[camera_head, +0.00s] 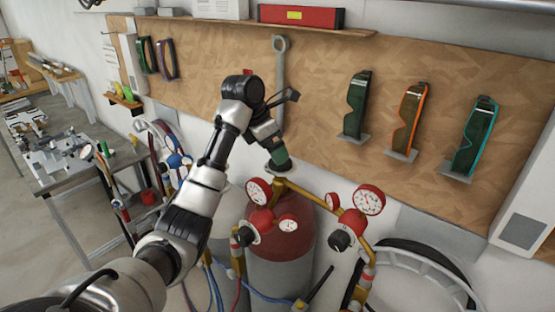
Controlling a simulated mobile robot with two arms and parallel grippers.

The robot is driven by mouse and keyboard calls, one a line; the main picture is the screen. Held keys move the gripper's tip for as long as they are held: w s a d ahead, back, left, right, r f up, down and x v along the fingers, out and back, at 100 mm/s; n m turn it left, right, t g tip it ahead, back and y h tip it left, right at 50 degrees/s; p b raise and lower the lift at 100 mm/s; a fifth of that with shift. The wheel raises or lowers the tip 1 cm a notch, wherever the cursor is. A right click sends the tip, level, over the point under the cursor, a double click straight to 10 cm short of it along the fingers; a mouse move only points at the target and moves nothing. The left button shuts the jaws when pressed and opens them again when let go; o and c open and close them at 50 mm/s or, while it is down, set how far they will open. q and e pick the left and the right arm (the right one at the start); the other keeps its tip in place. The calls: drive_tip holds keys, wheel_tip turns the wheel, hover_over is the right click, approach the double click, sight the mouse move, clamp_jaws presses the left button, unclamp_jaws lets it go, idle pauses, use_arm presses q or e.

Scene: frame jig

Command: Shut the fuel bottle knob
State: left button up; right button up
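The fuel bottle (283,228) has a red top and a grey lower body and stands upright against the wall. My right gripper is not in view.
Red pressure gauges (369,200) and black regulator knobs (340,239) crowd around the bottle. Hoses (218,290) hang below. A wrench (280,75) and safety goggles (409,117) hang on the wooden board. A metal workbench (65,170) stands at left, with open floor beside it.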

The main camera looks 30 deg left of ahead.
use_arm(q)
drive_tip(key=shift+w+x, duration=0.2)
drive_tip(key=shift+x, duration=0.95)
drive_tip(key=shift+w+p+x, duration=0.25)
drive_tip(key=shift+p+x, duration=0.2)
drive_tip(key=shift+x, duration=0.75)
drive_tip(key=shift+s+a, duration=0.15)
drive_tip(key=shift+c, duration=1.6)
drive_tip(key=c, duration=0.6)
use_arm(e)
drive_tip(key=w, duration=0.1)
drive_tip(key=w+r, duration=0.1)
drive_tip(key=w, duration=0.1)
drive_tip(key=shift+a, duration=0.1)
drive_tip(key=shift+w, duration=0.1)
